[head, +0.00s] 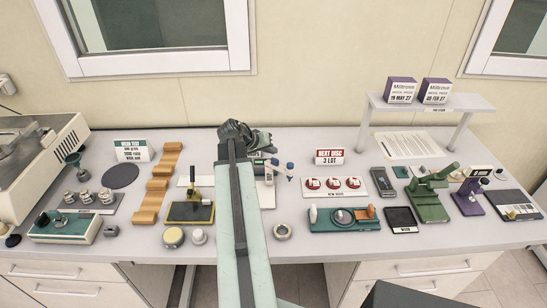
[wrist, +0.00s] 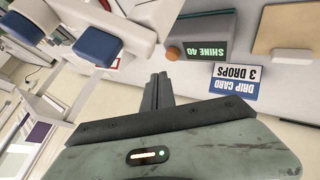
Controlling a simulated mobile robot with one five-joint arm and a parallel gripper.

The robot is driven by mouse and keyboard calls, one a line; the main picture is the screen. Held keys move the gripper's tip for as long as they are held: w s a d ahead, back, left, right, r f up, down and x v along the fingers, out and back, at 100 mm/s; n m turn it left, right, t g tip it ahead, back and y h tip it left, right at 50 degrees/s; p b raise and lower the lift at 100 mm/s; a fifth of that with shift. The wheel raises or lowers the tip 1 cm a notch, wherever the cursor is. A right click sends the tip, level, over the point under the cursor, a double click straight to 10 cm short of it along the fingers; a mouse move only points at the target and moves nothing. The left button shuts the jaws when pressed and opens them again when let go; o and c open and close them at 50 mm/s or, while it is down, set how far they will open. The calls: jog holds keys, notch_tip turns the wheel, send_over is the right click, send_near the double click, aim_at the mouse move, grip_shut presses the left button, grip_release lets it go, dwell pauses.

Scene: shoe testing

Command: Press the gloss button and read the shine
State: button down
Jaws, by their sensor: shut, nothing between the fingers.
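The gloss meter (wrist: 203,36) is a dark grey box in the wrist view, where it appears upside down. Its lit green display (wrist: 201,48) reads "SHINE 40". A round orange-brown button (wrist: 173,54) sits at the display's left end. My gripper (wrist: 158,76) is shut and empty, its fingertips just below and left of the button in the picture. I see a gap in the picture between tips and button; how far apart they are in depth I cannot tell. In the head view my gripper (head: 235,130) is at the back of the bench and hides much of that spot.
A "DRIP CARD 3 DROPS" sign (wrist: 235,81) stands close to the meter. Blue-capped bottles (wrist: 98,46) are at the wrist view's left. In the head view, a red "NEXT DISC" sign (head: 329,157) and a tray of discs (head: 334,195) are right of my arm.

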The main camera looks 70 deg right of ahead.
jog(key=shift+r+p, duration=1.55)
jog(key=shift+r, duration=0.4)
